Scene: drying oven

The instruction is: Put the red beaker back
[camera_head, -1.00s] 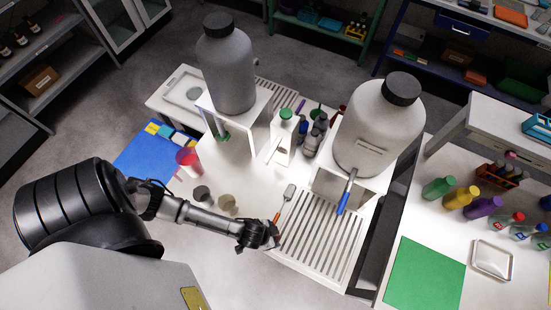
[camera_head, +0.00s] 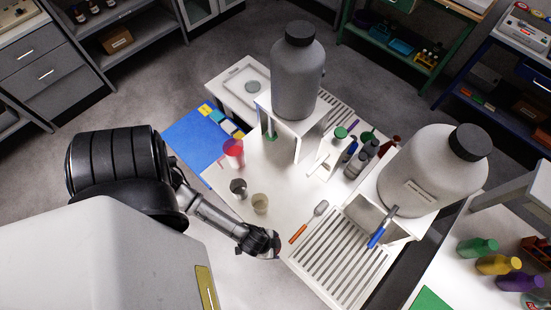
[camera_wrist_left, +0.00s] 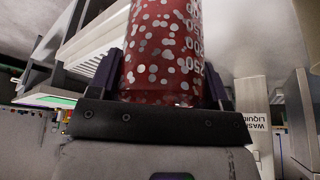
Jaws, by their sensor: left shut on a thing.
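My left gripper (camera_head: 262,243) is at the front-left corner of the white slatted rack. In the left wrist view its fingers are shut on the red beaker (camera_wrist_left: 165,50), which is red with white spots and white graduation marks. In the head view the hand hides this beaker. Another red vessel (camera_head: 233,150) stands on the white table beside the blue mat, apart from the gripper. A dark beaker (camera_head: 238,187) and a tan beaker (camera_head: 260,203) stand between it and my gripper. My right gripper is not in view.
An orange-handled spatula (camera_head: 308,222) lies beside the slatted rack (camera_head: 345,255). Large grey bottles (camera_head: 298,80) (camera_head: 432,170) stand on raised white stands. Several small bottles are clustered between them. The blue mat (camera_head: 190,133) lies at the table's left.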

